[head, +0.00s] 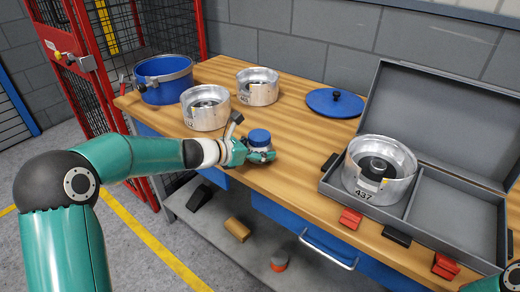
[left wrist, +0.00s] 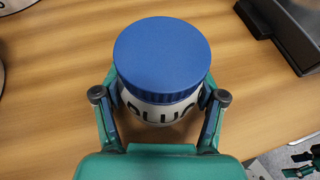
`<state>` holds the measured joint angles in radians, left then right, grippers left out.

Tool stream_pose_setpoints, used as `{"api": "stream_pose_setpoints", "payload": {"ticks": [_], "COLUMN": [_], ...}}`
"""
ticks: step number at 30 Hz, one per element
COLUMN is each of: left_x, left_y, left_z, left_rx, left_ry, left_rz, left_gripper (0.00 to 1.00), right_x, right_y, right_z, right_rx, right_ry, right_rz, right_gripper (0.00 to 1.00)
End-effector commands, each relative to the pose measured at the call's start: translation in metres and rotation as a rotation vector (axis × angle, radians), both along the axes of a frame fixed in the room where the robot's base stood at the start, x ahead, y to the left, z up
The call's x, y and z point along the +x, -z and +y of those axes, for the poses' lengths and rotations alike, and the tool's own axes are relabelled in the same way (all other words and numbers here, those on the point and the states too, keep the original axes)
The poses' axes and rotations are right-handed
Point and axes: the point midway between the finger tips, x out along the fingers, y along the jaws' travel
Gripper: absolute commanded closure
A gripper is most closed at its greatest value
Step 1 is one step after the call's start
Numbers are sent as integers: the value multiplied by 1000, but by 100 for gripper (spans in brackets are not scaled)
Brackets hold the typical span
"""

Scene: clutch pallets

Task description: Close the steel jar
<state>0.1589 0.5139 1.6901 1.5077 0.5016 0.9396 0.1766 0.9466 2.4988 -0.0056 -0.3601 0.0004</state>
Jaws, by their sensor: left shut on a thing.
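A small pale jar with a blue lid (head: 259,137) stands near the front edge of the wooden bench. In the left wrist view the lid (left wrist: 162,52) covers the jar's top, and dark letters show on the jar's body (left wrist: 160,108). I cannot tell how tightly the lid sits. My left gripper (head: 262,155) is shut on this jar, with one finger on each side of its body, as the left wrist view shows (left wrist: 160,105). What looks like part of my right gripper (left wrist: 304,164) shows at the lower right corner of that view, too cut off to read.
Two steel housings (head: 206,120) (head: 258,99) and an open blue pot (head: 164,94) stand behind. A flat blue lid with a knob (head: 335,107) lies at the back. An open grey case (head: 409,212) holds a housing marked 437 (head: 378,186). Red and black latches project at its front.

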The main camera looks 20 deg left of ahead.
Motion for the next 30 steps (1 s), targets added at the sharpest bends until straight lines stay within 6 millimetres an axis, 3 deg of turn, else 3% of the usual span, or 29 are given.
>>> {"api": "stream_pose_setpoints", "payload": {"ticks": [1,2,6,20,30], "left_x": [0,0,0,-4,-51], "left_y": [2,1,1,-4,-28], "left_z": [0,0,-1,4,37], "left_rx": [-1,0,-1,-1,1], "left_ry": [0,0,2,0,-4], "left_rz": [-1,0,0,-1,-2], "left_gripper": [100,25,5,5,5], "right_x": [0,0,0,0,0], "right_y": [3,1,1,0,-2], "right_z": [0,0,0,0,0], "right_rx": [0,0,0,0,0], "right_ry": [0,0,0,0,0], "right_rz": [0,0,0,0,0], "right_gripper": [9,9,9,9,9]}}
